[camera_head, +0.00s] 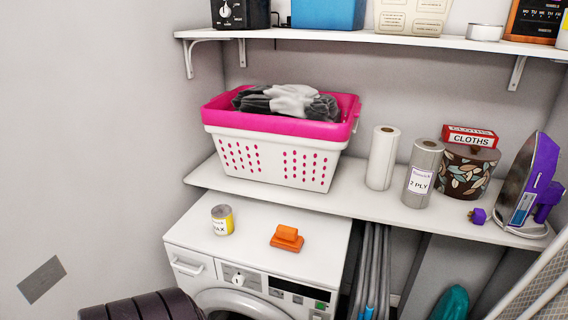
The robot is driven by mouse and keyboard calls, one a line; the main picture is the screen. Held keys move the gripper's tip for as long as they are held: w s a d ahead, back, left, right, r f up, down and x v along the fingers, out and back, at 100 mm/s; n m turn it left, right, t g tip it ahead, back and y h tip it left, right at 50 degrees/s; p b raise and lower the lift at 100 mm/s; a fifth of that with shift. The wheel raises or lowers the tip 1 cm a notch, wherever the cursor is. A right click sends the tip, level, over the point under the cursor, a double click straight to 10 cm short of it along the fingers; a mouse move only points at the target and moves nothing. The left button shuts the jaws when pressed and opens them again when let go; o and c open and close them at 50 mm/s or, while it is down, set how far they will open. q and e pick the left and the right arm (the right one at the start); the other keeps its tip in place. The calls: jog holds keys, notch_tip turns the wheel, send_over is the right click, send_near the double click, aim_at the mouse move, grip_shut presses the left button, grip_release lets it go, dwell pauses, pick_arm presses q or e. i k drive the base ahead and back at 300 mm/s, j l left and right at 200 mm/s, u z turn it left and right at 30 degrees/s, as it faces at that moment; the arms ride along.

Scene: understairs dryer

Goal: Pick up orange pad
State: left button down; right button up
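The orange pad (287,238) lies on the white top of the dryer (325,257), right of its middle and close to the front edge. It looks like a small block with a raised grip on top. Nothing covers it or touches it from the sides. Neither of my grippers is in this view.
A yellow-and-white tin (222,220) stands left of the pad. Behind, a counter (357,203) holds a pink-and-white basket (270,158), paper rolls (382,158), a patterned container and a purple iron (530,185). A shelf (380,38) runs above. A dark ribbed object (140,308) is at lower left.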

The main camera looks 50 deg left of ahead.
aim_at(286, 237)
jog(key=u, duration=1.65)
